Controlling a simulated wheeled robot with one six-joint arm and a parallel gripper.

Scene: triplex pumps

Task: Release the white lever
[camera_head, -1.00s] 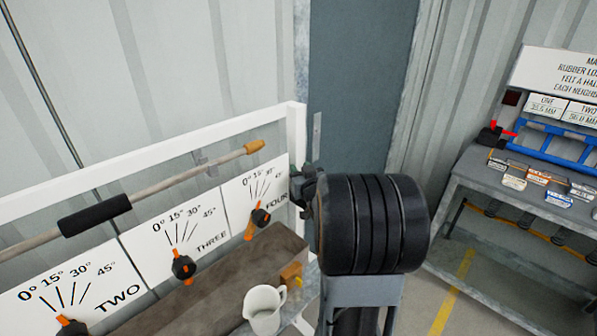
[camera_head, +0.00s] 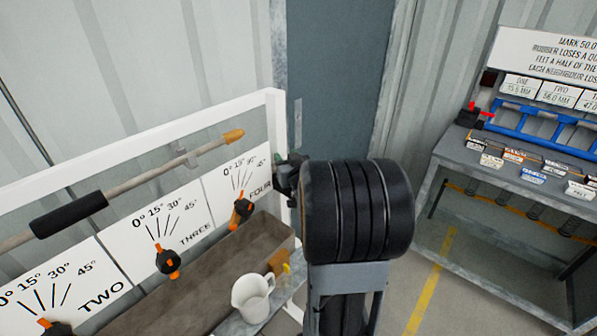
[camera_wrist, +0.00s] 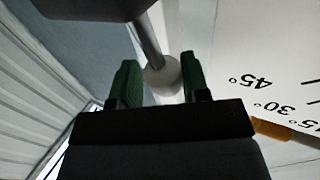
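The white lever shows in the wrist view as a metal rod ending in a round white knob (camera_wrist: 163,76). In the head view my gripper (camera_head: 291,172) is small and dark beside the white frame, partly hidden behind my black wrist, and the white knob cannot be made out there.
Angle panels with orange-and-black pointers, such as the one marked FOUR (camera_head: 242,210), stand left of my arm. A rod with a black grip (camera_head: 68,214) crosses above them. A white jug (camera_head: 252,297) stands below. A grey workbench (camera_head: 450,160) with a blue rack (camera_head: 545,125) is right.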

